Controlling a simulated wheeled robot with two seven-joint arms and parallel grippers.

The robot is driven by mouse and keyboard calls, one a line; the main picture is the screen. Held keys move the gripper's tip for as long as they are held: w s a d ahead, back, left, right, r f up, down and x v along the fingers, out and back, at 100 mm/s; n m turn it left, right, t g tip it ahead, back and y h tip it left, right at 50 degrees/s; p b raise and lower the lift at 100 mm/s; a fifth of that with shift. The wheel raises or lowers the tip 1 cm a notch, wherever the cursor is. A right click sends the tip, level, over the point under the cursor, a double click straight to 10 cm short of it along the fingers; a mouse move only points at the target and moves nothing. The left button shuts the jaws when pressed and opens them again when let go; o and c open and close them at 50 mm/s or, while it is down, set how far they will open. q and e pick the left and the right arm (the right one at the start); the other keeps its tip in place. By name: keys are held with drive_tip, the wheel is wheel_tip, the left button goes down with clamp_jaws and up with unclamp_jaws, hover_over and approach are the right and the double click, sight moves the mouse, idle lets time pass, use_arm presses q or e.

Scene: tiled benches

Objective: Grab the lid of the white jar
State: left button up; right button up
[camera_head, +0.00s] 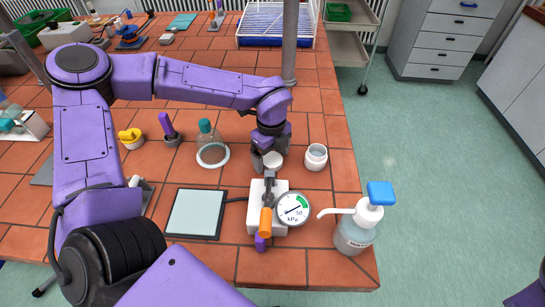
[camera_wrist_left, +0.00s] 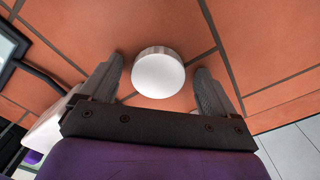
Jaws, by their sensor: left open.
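The white jar (camera_head: 316,158) stands upright on the tiled bench near its right edge, and its top looks open. A small round white piece that looks like its lid (camera_head: 272,160) is left of the jar, just below my left gripper (camera_head: 268,152). In the left wrist view the white lid (camera_wrist_left: 158,76) appears over the tiles between the two fingers of my left gripper (camera_wrist_left: 160,88). The fingers are open, with a gap on each side of the lid. My right gripper is out of view.
A pressure gauge (camera_head: 292,209) on a white block with an orange handle stands close in front. A pump bottle (camera_head: 355,230) is at the front right corner. A flat plate (camera_head: 195,212), a glass bottle (camera_head: 207,134) and a white ring (camera_head: 213,155) lie to the left.

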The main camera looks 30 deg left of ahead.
use_arm(q)
drive_tip(key=shift+s, duration=0.2)
drive_tip(key=shift+r, duration=0.1)
drive_tip(key=shift+c, duration=1)
drive_tip(key=shift+w, duration=0.1)
drive_tip(key=c, duration=0.9)
